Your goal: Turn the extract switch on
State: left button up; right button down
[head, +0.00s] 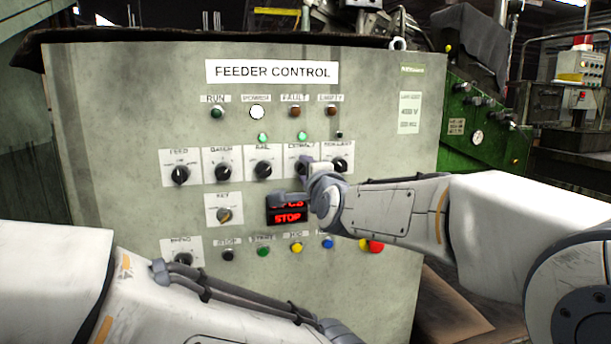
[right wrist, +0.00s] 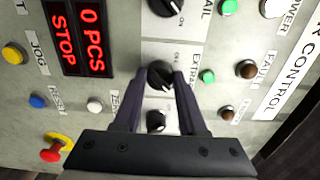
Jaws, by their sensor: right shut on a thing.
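The extract switch is a black rotary knob (right wrist: 160,74) on a white plate of the feeder control panel (head: 120,110). In the head view it sits under the EXTRACT label (head: 301,148) and is mostly hidden by my right gripper (head: 306,164). In the right wrist view the two dark fingers of my right gripper (right wrist: 159,85) are on either side of the knob, shut on it. I cannot tell which way its pointer is turned. My left arm comes in at the lower left, but its gripper is out of view.
Neighbouring knobs are close: one to the left (head: 263,169) and one to the right (head: 341,165). A red STOP display (head: 289,218) sits below, partly hidden by my right arm. Push buttons, including a green one (head: 263,251), line the lower panel. Green lamps show above (head: 263,137).

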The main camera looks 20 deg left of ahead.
jog(key=shift+d, duration=0.1)
jog(key=shift+c, duration=2.3)
grip_release()
jog(key=b+v, duration=0.1)
jog(key=v, duration=0.9)
jog(key=shift+s+d, duration=0.1)
jog(key=shift+d, duration=0.1)
